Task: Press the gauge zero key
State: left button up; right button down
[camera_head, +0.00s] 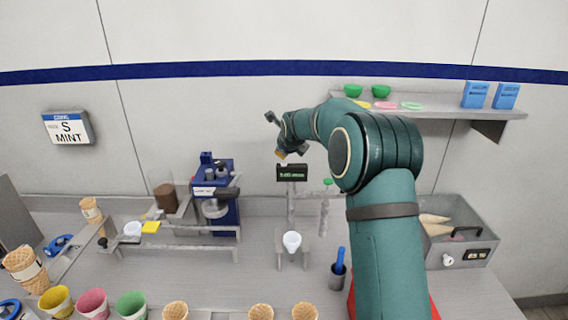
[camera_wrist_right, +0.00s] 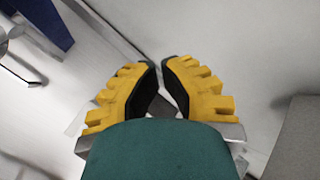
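The gauge (camera_head: 291,173) has a small black display with green characters too small to read surely, on a grey stand near the back wall. I cannot make out its zero key. My right gripper (camera_head: 281,155) is just above and left of the display, pointing down, with its yellow fingertip partly visible. Whether it touches the gauge cannot be told. In the right wrist view the yellow, black-padded fingers of this gripper (camera_wrist_right: 161,66) are drawn together with only a thin gap and nothing clearly held. My left gripper is out of view.
A white cup (camera_head: 292,242) sits in a stand below the gauge. A blue machine (camera_head: 214,190) stands to the left. Waffle cones and coloured cups line the front. A wall shelf (camera_head: 440,106) and a grey bin (camera_head: 462,221) are at the right.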

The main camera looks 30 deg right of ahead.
jog(key=shift+f, duration=0.1)
dwell(0.8)
jog(key=shift+f+b, duration=0.3)
jog(key=shift+b, duration=0.15)
jog(key=shift+f+b, duration=0.4)
jog(key=shift+f, duration=0.15)
dwell(0.5)
jog(key=shift+r, duration=0.2)
jog(key=shift+r+p, duration=0.6)
jog(key=shift+r, duration=0.2)
jog(key=shift+r+p, duration=1.75)
jog(key=shift+r, duration=0.7)
